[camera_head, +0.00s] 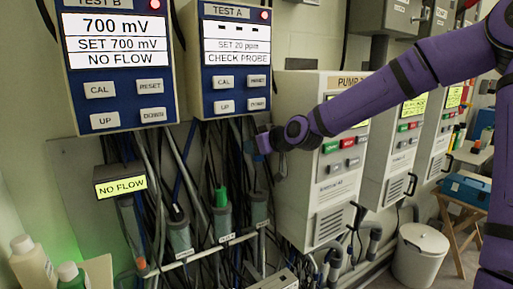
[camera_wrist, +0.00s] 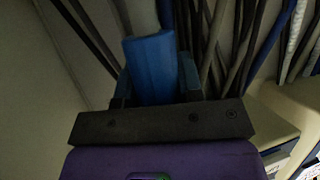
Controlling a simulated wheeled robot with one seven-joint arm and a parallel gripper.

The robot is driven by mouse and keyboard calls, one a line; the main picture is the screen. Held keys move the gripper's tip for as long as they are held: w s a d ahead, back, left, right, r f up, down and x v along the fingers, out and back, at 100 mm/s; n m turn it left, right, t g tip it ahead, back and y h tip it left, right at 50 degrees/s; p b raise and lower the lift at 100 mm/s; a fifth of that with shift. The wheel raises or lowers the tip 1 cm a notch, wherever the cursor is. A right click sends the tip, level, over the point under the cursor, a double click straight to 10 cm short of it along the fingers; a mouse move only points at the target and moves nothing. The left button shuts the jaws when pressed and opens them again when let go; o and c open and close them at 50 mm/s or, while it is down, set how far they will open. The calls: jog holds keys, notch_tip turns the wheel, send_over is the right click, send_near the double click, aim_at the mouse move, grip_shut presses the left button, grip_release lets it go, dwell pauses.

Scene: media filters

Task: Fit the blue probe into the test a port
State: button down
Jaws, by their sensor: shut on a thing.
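My gripper (camera_head: 264,143) is in front of the hanging cables, just below and right of the TEST A unit (camera_head: 233,88). In the wrist view my gripper (camera_wrist: 156,72) is shut on the blue probe (camera_wrist: 150,60), whose blue body shows between the fingers with a grey part beyond it. The TEST A screen reads SET 20 ppm and CHECK PROBE. Below it stand grey tubular holders: one with a green top (camera_head: 221,217), one to its left (camera_head: 180,238), and one to its right (camera_head: 258,209). I cannot tell which is the test A port.
The TEST B unit (camera_head: 117,88) is at left, reading NO FLOW, with a small NO FLOW display (camera_head: 120,186) below. Dense cables hang behind the holders. A pump cabinet (camera_head: 330,185) stands close to the right of my gripper. Bottles (camera_head: 32,262) are at lower left.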

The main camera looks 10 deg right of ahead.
aim_at(260, 162)
jog(key=shift+f, duration=0.1)
jog(key=shift+f, duration=2.8)
jog(key=shift+f, duration=2.5)
jog(key=c, duration=0.7)
grip_release()
jog(key=shift+v, duration=5.4)
jog(key=shift+f, duration=0.15)
